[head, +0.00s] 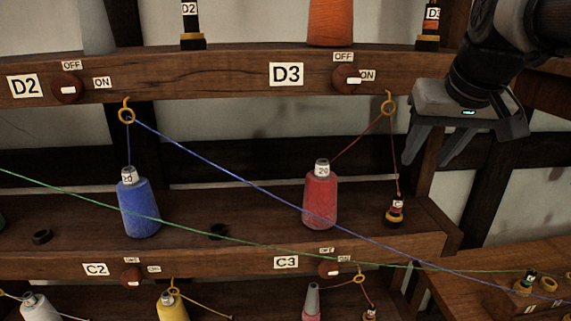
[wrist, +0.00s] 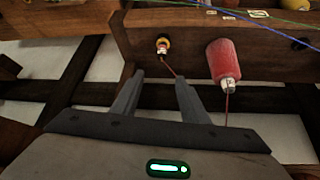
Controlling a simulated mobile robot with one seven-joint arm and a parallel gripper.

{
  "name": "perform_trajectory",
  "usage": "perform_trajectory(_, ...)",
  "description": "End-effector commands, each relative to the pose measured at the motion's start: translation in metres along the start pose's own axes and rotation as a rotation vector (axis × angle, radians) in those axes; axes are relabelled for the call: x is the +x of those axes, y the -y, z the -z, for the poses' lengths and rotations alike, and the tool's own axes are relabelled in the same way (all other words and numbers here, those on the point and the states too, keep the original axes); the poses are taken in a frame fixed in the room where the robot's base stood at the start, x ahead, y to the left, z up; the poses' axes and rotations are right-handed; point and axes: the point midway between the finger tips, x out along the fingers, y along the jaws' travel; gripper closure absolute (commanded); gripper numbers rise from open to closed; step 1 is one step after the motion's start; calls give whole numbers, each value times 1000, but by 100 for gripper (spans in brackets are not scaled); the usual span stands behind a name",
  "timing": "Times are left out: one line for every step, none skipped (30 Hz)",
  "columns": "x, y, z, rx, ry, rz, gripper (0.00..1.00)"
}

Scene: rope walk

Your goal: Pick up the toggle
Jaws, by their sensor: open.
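A small dark toggle (head: 395,213) with orange bands and a white label stands on the middle shelf, at the right end of the red thread. In the wrist view the toggle (wrist: 163,46) shows beyond the fingertips, with its thread running off it. My gripper (head: 430,160) is open and empty, above and to the right of that toggle in the head view. Its fingers (wrist: 158,82) are apart and touch nothing. Similar toggles stand elsewhere: one by D2 (head: 191,28), one by D3 (head: 429,28), and one on the right bench (head: 524,283).
A red spool (head: 320,198) stands left of the toggle, its thread passing through a brass hook (head: 388,106). A blue spool (head: 138,206) is farther left. Blue (head: 235,180) and green (head: 225,236) threads cross in front of the shelf. The upper beam (head: 200,76) carries knobs.

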Motion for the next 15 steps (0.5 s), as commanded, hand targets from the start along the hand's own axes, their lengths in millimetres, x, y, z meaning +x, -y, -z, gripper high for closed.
perform_trajectory(1,-2,1,1,0,-2,60)
perform_trajectory(3,-2,1,2,1,-2,60)
perform_trajectory(7,-2,2,2,2,-3,60)
perform_trajectory(11,-2,2,1,2,-3,60)
perform_trajectory(16,-2,1,1,3,-3,60)
perform_trajectory(24,-2,1,0,5,-3,60)
perform_trajectory(30,-1,0,0,5,-2,60)
perform_trajectory(37,-1,1,-1,5,-2,60)
perform_trajectory(46,-1,0,-1,6,-1,60)
perform_trajectory(52,-1,0,0,6,-2,60)
perform_trajectory(59,-1,0,1,5,-2,60)
perform_trajectory(68,-1,0,1,6,-2,60)
perform_trajectory(75,-1,0,1,5,-3,60)
perform_trajectory(81,-1,0,0,6,-3,60)
perform_trajectory(89,-1,0,0,5,-2,60)
